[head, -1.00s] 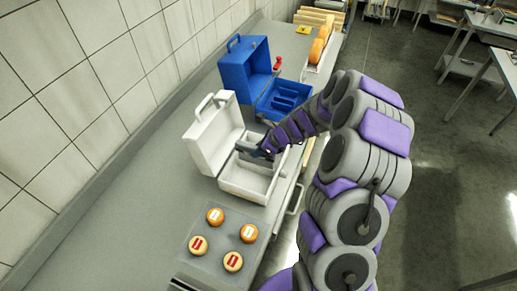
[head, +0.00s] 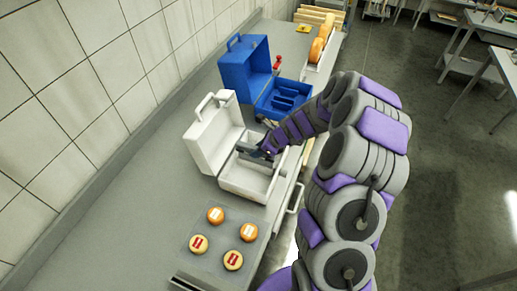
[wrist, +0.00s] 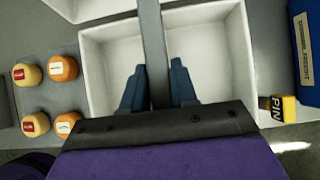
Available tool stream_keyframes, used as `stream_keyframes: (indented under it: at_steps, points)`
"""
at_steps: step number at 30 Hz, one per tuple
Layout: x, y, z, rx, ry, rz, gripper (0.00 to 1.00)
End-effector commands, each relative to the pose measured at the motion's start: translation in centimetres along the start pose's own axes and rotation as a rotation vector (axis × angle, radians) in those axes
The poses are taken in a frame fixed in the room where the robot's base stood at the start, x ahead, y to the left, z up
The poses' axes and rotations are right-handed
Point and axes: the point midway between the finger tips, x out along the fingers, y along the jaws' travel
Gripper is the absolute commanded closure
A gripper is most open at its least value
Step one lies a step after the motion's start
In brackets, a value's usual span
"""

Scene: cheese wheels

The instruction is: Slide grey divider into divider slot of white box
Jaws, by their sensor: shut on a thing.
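The white box (head: 227,184) stands open on the counter with its lid (head: 213,142) raised at the back. My gripper (head: 262,153) is over the box's interior. In the wrist view my gripper (wrist: 158,88) is shut on the grey divider (wrist: 154,45), with a blue finger on each side. The divider runs across the open white box (wrist: 238,50) and past its far wall in that view. Its lower edge and the slot are hidden, so I cannot tell whether it sits in the slot.
A blue box (head: 262,107) stands open behind the white one. Several small cheese wheels (head: 215,215) sit on a grey tray (head: 221,262) in front. A yellow block marked PIN (wrist: 283,109) lies right of the box in the wrist view. The counter's left side is clear.

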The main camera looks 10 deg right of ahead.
Motion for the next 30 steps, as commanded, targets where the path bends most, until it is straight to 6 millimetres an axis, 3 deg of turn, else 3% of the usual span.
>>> stream_keyframes:
  at_steps: [30]
  points:
    - [1.9,0.0,-1.4,0.000,-0.001,-0.001,1.00]
